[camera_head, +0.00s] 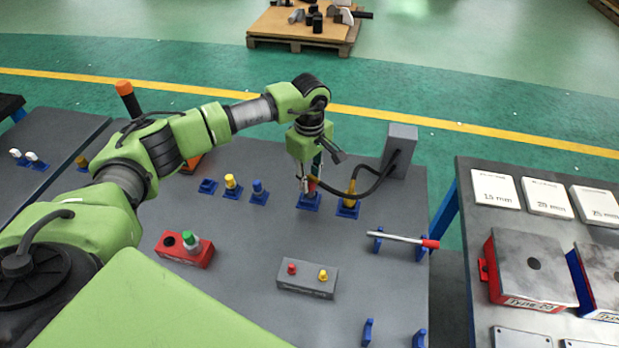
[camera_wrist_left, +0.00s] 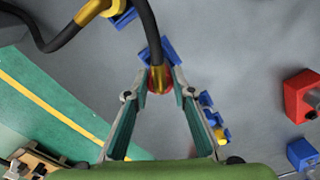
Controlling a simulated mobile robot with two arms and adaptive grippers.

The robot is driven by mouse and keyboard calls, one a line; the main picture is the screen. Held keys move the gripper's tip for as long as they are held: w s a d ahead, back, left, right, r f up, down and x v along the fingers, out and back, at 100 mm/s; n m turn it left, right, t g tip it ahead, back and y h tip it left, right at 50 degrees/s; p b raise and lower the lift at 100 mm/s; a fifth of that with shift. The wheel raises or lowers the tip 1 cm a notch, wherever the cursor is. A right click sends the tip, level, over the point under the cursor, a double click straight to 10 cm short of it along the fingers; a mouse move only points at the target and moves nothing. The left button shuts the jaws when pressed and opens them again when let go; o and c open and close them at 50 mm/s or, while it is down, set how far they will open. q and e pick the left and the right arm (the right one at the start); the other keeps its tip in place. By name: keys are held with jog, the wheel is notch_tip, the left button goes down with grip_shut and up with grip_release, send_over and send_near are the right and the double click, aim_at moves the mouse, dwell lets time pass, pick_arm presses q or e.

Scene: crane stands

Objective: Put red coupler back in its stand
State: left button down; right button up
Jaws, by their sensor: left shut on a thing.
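My left gripper (camera_head: 311,188) points down over a blue stand (camera_head: 308,203) and is shut on the red coupler (camera_head: 313,183). In the left wrist view the red coupler (camera_wrist_left: 160,86) sits between the two fingertips (camera_wrist_left: 160,88), with a black cable and yellow sleeve above it. The blue stand (camera_wrist_left: 155,50) lies right at the coupler, partly covered by it and the cable. I cannot tell whether the coupler is seated in the stand or just over it. My right gripper is not in view.
A yellow coupler (camera_head: 350,195) stands in a blue stand just right, cabled to a grey box (camera_head: 399,150). Blue and yellow plugs (camera_head: 258,189) stand to the left. A red box (camera_head: 184,250), a grey button box (camera_head: 307,279) and a red-handled bar (camera_head: 403,239) are nearer.

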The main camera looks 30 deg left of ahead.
pick_arm(q)
jog(key=shift+f, duration=0.15)
jog(key=shift+f+b, duration=1.35)
jog(key=c, duration=1.7)
grip_release()
jog(key=shift+r, duration=0.15)
jog(key=shift+r+p, duration=1.4)
jog(key=shift+r, duration=1)
